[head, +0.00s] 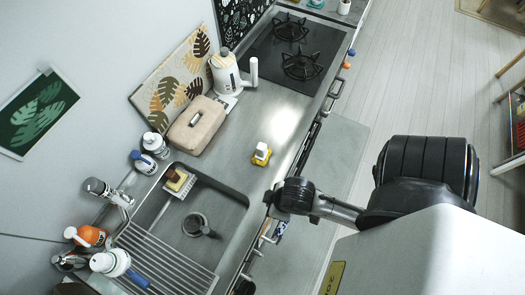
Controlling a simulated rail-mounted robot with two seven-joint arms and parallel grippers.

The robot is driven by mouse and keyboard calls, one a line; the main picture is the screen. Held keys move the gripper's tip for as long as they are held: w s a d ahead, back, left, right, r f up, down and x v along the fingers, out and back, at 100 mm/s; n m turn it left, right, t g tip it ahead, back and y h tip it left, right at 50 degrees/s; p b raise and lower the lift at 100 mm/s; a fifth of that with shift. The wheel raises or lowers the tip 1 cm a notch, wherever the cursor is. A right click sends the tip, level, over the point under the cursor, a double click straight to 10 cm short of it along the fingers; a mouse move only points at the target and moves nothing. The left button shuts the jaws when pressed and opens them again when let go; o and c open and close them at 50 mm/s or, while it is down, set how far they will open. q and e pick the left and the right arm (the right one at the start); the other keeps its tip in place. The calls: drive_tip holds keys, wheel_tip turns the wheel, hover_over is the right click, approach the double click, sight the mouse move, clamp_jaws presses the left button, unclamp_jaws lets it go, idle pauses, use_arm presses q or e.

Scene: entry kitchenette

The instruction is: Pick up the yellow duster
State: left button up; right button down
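A small yellow thing with a white block-like top, which looks like the yellow duster (262,158), stands on the bare steel counter (225,140) in the head view. It is near the counter's front edge, right of the beige case. Nothing touches it. One of my dark arms reaches in from the right and ends in a rounded joint by the counter's front edge, below and right of the duster. No gripper fingers can be made out on it, and neither gripper shows clearly.
A sink (215,182) with a drain rack (160,262) lies below left. A beige case (196,126), a white kettle (225,72) and several bottles stand along the wall. A black gas hob (300,45) is at the top. Counter around the duster is clear.

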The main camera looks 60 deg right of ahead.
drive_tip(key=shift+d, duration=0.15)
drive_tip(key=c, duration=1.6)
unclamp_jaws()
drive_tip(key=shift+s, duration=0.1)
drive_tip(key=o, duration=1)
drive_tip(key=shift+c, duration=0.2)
